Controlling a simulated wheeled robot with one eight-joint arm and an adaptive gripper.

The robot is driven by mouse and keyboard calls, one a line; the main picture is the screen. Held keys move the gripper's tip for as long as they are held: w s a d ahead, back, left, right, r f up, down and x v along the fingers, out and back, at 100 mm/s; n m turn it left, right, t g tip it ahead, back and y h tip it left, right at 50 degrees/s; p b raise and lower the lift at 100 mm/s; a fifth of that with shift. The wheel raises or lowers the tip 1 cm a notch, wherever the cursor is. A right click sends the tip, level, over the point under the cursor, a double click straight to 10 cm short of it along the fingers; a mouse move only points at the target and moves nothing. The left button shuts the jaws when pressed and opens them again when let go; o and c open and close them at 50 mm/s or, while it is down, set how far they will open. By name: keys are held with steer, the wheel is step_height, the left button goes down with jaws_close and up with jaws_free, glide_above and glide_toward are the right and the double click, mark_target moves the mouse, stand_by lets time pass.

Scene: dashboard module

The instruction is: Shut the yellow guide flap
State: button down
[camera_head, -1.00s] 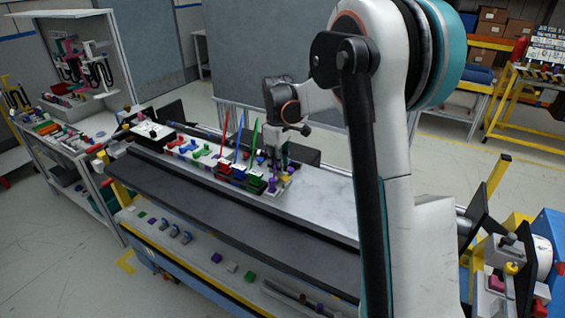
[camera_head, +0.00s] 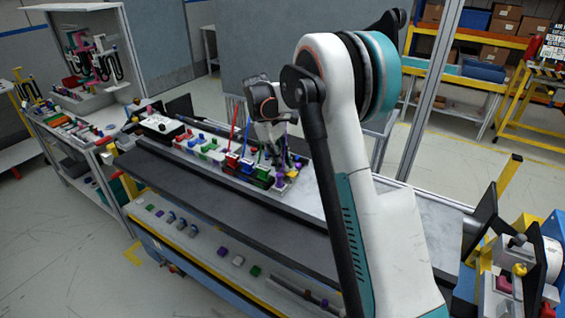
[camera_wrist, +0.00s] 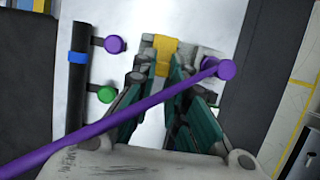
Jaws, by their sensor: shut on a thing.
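The yellow guide flap (camera_wrist: 166,52) shows in the wrist view as a yellow piece between my fingertips, against a pale plate. My gripper (camera_wrist: 161,66) has its teal-lined fingers shut on it from both sides. A purple rod with a round purple end (camera_wrist: 227,69) crosses the view in front of the fingers. In the head view my gripper (camera_head: 286,166) is low at the right end of the dashboard module (camera_head: 232,167).
A purple knob (camera_wrist: 115,44) and a green knob (camera_wrist: 106,94) stand left of the fingers. A black-and-white box (camera_head: 160,126) stands farther left. The bench right of the module looks clear.

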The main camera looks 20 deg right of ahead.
steer(key=c, duration=1.6)
jaws_free()
steer(key=v, duration=1.2)
